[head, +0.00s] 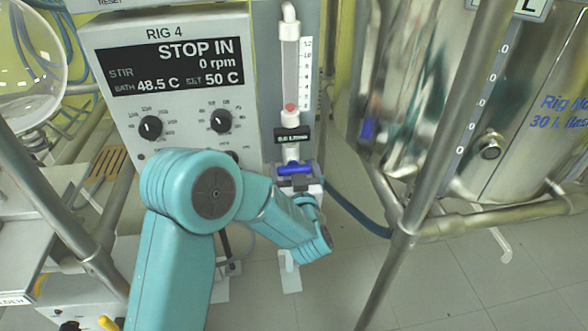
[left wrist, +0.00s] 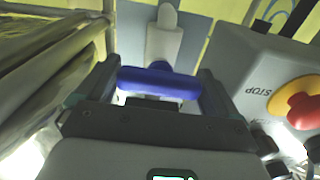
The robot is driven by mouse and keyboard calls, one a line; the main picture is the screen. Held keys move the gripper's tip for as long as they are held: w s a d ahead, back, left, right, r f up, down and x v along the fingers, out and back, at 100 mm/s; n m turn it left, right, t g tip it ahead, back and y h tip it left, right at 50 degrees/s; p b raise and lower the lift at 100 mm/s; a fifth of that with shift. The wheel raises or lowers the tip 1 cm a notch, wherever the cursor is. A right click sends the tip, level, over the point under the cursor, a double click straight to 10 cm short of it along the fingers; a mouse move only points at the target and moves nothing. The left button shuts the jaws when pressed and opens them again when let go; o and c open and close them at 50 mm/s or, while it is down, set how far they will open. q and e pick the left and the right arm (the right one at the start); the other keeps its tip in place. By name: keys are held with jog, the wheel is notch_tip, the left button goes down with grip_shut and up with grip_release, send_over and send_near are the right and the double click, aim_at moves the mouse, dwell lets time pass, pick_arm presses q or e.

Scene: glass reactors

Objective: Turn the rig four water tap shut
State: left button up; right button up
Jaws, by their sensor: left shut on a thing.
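The water tap's blue handle (head: 295,169) sits below the flow meter (head: 290,70) at the right side of the rig four control box (head: 180,85). The handle lies crosswise in the head view. In the left wrist view the blue handle (left wrist: 160,82) spans between the two fingers. My left gripper (head: 299,182) is at the handle, and it also shows in the left wrist view (left wrist: 158,88), shut on the handle. The tap body is partly hidden behind my gripper. My right gripper is not in view.
A steel vessel (head: 430,100) with a metal frame post (head: 440,150) stands close on the right. A red stop button (left wrist: 303,110) on a grey box is near the gripper in the left wrist view. A glass vessel (head: 28,60) is at the far left.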

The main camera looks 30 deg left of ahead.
pick_arm(q)
jog(key=shift+f, duration=0.1)
jog(key=o, duration=0.7)
jog(key=p+v, duration=0.2)
jog(key=v, duration=1.4)
jog(key=shift+s+d, duration=0.1)
jog(key=shift+s, duration=0.05)
